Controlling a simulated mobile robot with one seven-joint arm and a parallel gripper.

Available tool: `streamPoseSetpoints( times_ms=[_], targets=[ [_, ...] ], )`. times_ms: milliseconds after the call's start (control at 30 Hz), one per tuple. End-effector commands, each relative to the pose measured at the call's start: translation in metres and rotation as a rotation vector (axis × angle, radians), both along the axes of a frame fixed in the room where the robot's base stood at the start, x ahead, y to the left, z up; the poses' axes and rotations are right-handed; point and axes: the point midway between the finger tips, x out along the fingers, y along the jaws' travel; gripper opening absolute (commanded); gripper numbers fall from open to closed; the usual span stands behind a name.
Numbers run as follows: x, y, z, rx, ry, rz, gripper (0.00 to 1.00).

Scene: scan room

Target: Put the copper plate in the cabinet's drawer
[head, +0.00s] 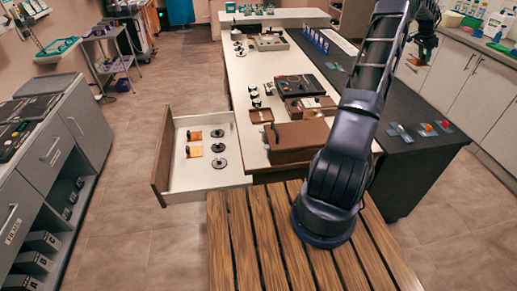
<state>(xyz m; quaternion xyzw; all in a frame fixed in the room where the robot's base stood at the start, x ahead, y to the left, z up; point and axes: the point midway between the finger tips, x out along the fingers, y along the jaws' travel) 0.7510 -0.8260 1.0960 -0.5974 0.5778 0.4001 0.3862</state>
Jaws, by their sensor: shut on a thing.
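My gripper (424,50) is at the upper right, at the end of my raised arm, in front of the right-hand wall counter. It is small and dark in the picture. The cabinet's drawer (182,185) stands pulled out to the left of the long island, far from my gripper. It is white inside with a brown front. A flat orange-copper piece (193,151) lies in it, beside several black round parts (219,163).
My arm crosses the right of the island. Brown boxes (298,137) and a dark case (287,86) stand on its white top. Small coloured items (425,128) lie on its black side. A slatted wooden top (245,250) is in front.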

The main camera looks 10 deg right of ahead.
Motion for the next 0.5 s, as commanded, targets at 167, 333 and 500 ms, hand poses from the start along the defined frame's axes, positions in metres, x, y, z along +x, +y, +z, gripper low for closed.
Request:
streamPoseSetpoints(
  times_ms=[167, 333, 500],
  targets=[
    [0.054, 0.062, 0.004, -0.002, -0.002, 0.079, 0.08],
    [0.097, 0.124, 0.007, -0.001, -0.002, 0.151, 0.08],
    [0.135, 0.188, 0.008, -0.001, -0.001, 0.222, 0.08]
  ],
)
